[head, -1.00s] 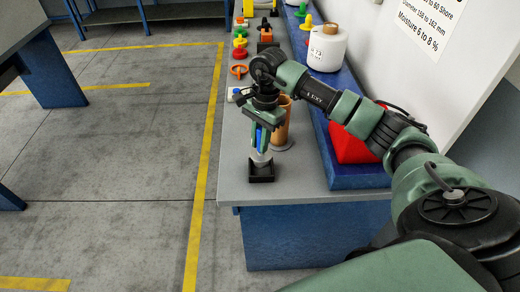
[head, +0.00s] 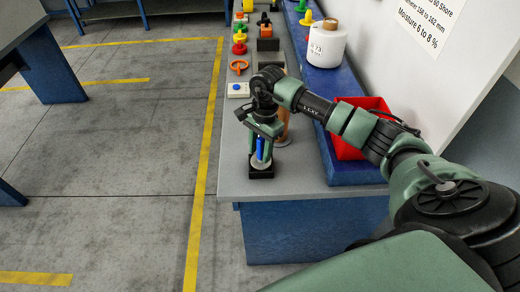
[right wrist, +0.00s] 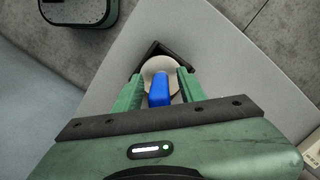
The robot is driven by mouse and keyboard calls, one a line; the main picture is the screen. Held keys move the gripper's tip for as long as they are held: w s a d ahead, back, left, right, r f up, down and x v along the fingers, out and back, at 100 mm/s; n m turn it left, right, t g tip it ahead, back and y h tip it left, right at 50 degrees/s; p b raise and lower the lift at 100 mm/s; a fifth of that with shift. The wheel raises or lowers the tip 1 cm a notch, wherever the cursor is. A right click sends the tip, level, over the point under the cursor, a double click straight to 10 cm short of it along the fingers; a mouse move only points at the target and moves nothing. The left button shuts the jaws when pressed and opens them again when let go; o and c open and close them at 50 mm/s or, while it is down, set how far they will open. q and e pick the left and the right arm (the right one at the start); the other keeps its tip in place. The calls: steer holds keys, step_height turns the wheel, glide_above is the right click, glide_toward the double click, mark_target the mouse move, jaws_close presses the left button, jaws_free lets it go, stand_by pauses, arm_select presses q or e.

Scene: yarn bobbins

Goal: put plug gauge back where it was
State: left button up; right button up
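The plug gauge has a blue handle (head: 260,147) and a pale round disc (head: 258,162) at its lower end. It stands about upright at the black square holder (head: 261,174) near the bench's front end; whether the disc is fully seated cannot be told. My right gripper (head: 262,153) is around the handle from above. In the right wrist view the blue handle (right wrist: 159,90) lies between the green fingers (right wrist: 159,80) with a gap on each side, so the gripper is open. The disc covers most of the holder there. My left gripper is not in view.
A brown cylinder (head: 284,130) stands close behind the gripper. A white box (head: 238,90), orange ring (head: 238,67) and coloured bobbins (head: 240,38) stand farther back. A red bin (head: 347,148) and white yarn cone (head: 327,45) stand on the blue ledge. The bench's left edge is close.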

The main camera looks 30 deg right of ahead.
steer(key=shift+r, duration=0.1)
steer(key=shift+r+p, duration=0.2)
steer(key=shift+p, duration=0.15)
steer(key=r+b, duration=0.1)
steer(key=r, duration=0.2)
steer(key=d+r+b, duration=0.1)
steer(key=r, duration=0.3)
steer(key=r+b, duration=0.1)
steer(key=r, duration=0.3)
steer(key=shift+w+d+b, duration=0.15)
steer(key=shift+w+b, duration=0.1)
steer(key=shift+b, duration=0.05)
steer(key=shift+r, duration=0.35)
